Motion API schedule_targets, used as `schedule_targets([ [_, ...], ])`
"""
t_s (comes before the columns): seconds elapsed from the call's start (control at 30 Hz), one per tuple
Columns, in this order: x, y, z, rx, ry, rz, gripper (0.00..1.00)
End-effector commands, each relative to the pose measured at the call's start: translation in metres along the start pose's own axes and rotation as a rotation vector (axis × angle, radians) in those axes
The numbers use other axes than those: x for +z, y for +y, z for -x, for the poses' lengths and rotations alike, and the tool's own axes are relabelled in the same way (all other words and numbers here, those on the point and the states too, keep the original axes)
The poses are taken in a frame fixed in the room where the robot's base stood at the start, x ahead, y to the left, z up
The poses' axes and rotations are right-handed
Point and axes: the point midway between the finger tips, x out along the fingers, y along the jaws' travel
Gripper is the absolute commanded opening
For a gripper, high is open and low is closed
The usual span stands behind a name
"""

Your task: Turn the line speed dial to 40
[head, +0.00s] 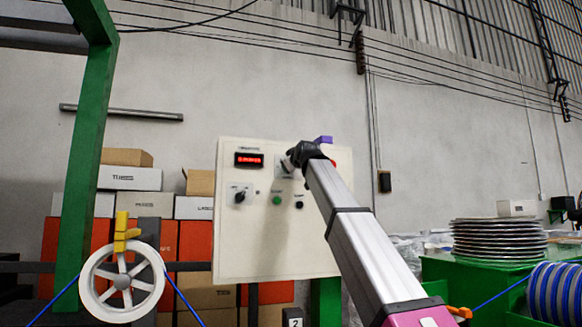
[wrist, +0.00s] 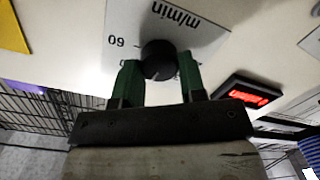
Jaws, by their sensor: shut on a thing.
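The black round line speed dial (wrist: 158,58) shows in the wrist view, on a grey scale plate (wrist: 195,25) marked "m/min" and "60", both upside down in this view. My gripper (wrist: 159,70) has its two green fingers on either side of the dial and is shut on it. In the head view my gripper (head: 291,162) is at the upper part of the cream control panel (head: 275,242) and hides the dial. The dial's pointer is not clear, so I cannot tell its setting.
A red digital display (head: 249,160) is left of my gripper; its digits are too small to read. Below are a black selector knob (head: 239,197), a green button (head: 276,200) and a small dark button (head: 299,205). A white cable pulley (head: 122,282) stands at left.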

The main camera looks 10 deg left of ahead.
Motion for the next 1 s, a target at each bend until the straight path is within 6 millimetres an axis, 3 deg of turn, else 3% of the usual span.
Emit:
schedule_targets([
  [0.4, 0.0001, -0.0015, 0.0001, 0.007, -0.009, 0.197, 0.14],
  [0.97, 0.0002, -0.0016, 0.0001, 0.008, -0.01, 0.226, 0.14],
  [1.0, 0.0001, -0.0017, 0.0001, 0.008, -0.01, 0.226, 0.44],
])
